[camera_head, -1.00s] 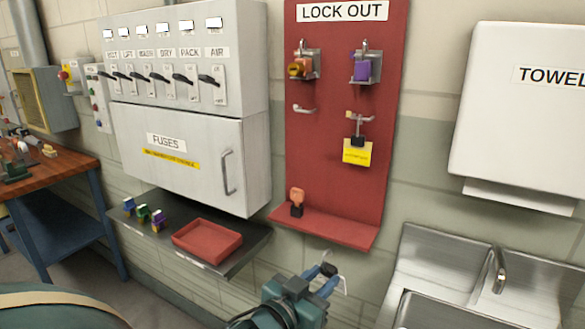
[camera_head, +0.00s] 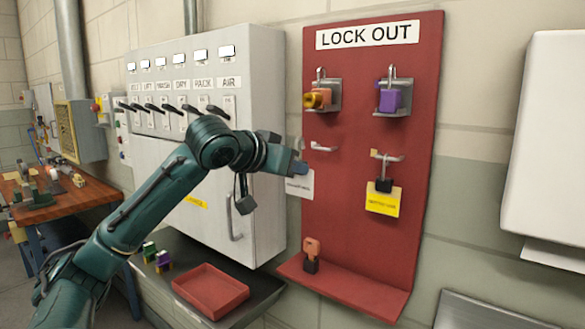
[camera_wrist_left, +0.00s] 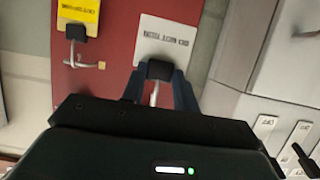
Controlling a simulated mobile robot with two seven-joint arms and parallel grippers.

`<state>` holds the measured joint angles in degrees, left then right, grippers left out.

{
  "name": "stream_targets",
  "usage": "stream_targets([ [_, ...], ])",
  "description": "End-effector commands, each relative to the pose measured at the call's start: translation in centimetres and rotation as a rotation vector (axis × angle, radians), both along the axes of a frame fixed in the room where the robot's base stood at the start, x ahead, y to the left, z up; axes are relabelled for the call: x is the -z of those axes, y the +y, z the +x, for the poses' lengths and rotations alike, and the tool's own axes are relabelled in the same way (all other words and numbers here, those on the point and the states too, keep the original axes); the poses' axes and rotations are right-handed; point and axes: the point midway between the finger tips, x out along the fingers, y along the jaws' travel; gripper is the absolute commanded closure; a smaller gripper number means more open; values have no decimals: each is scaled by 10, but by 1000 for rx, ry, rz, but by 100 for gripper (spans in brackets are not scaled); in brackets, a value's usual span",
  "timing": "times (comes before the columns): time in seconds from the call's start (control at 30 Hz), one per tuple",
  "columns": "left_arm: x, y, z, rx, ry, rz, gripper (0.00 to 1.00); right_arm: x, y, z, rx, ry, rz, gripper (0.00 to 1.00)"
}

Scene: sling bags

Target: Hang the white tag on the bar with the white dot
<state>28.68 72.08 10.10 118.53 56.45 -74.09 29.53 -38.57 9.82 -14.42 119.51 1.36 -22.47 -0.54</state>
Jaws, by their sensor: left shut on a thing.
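The white tag (camera_head: 299,185) hangs below my left gripper (camera_head: 298,168), at the left edge of the red lock-out board. In the left wrist view my left gripper (camera_wrist_left: 158,82) is shut on the black clip (camera_wrist_left: 158,70) of the white tag (camera_wrist_left: 167,40). The left bare bar (camera_head: 322,147) sticks out of the board just right of the gripper in the head view. The white dot is not clearly visible. My right gripper is out of view.
A yellow tag (camera_head: 383,199) hangs on the right bar (camera_head: 388,156). Orange (camera_head: 318,97) and purple (camera_head: 389,98) padlocks hang above. The fuse cabinet (camera_head: 262,200) is close on the left, above a red tray (camera_head: 211,288).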

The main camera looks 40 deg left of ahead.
Motion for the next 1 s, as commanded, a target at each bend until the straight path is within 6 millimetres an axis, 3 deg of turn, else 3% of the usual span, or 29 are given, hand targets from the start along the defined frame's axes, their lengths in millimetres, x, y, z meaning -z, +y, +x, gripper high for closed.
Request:
stream_targets([
  [0.27,-2,0,-1,1,2,-1,100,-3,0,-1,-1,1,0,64],
  [0.7,-5,4,34,1,3,-2,100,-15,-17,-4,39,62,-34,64],
  [1.0,-1,5,44,0,2,1,100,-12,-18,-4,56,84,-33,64],
])
